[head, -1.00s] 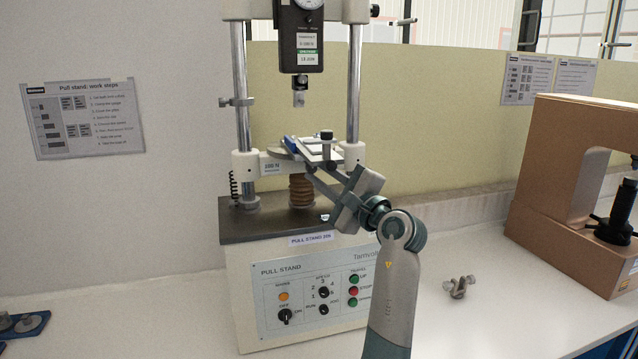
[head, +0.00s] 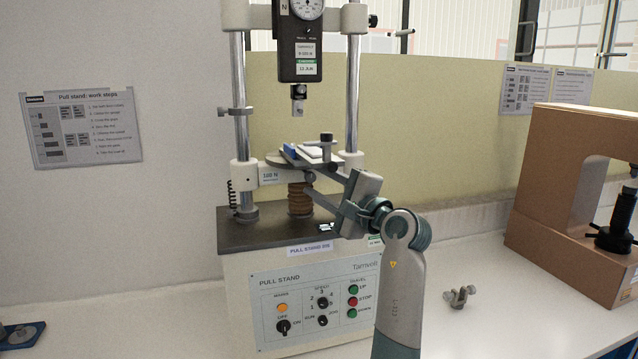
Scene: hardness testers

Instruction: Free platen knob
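The fingers look spread, one above and one below the knob; contact cannot be told. A blue and white piece (head: 303,153) and a dark-topped clamp knob (head: 326,139) sit on the platen. My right gripper is out of view.
Two steel columns (head: 353,105) flank the platen, and a brown coiled column (head: 300,200) stands beneath it. The front panel (head: 315,300) has switches and buttons. A small metal fitting (head: 460,296) lies on the bench at right. A brown tester (head: 560,180) stands farther right.

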